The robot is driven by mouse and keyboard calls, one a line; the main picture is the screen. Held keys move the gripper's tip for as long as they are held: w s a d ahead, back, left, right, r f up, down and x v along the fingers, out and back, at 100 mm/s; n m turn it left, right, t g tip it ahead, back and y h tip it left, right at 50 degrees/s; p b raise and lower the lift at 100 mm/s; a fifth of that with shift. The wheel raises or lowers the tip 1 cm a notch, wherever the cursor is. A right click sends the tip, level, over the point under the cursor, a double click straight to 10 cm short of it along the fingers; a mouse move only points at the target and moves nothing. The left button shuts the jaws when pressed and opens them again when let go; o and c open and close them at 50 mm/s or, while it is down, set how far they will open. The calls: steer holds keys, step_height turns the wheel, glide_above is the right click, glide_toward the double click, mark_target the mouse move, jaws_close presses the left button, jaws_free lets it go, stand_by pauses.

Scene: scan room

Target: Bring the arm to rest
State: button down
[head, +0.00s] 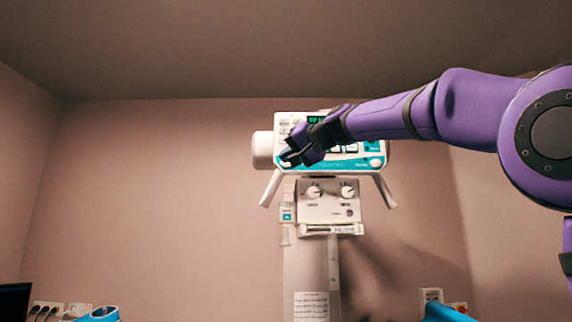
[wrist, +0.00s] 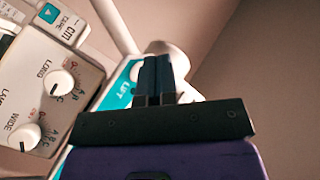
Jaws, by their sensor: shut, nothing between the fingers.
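My purple arm reaches in from the right in the head view, stretched out nearly level. My gripper (head: 288,158) is in front of the control panel of a white and teal scanner head (head: 376,147) and hides part of it. In the wrist view my gripper (wrist: 158,60) has its two dark fingers together with nothing between them. Behind the fingers is the teal edge of the panel (wrist: 118,98). I cannot tell whether the fingertips touch the panel.
A lower box with two knobs (head: 330,208) hangs under the scanner head; its knobs also show in the wrist view (wrist: 60,83). A pale column (head: 305,265) stands below. Wall sockets (head: 432,295) are low at the right. The wall to the left is bare.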

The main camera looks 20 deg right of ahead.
steer(key=s+d+f+g+h, duration=0.2)
steer(key=s+f+g, duration=0.1)
steer(key=s+f, duration=0.8)
steer(key=s+d+f+n+g+h, duration=0.1)
steer(key=s+d+f+g+h, duration=0.1)
steer(key=s+f, duration=1)
steer(key=s+d+f+n+g+h, duration=0.1)
steer(key=s+d+f+g+h, duration=0.2)
steer(key=s+f, duration=0.9)
step_height(320, 180, down, 11)
steer(key=shift+s+r+g, duration=0.2)
steer(key=shift+g, duration=0.5)
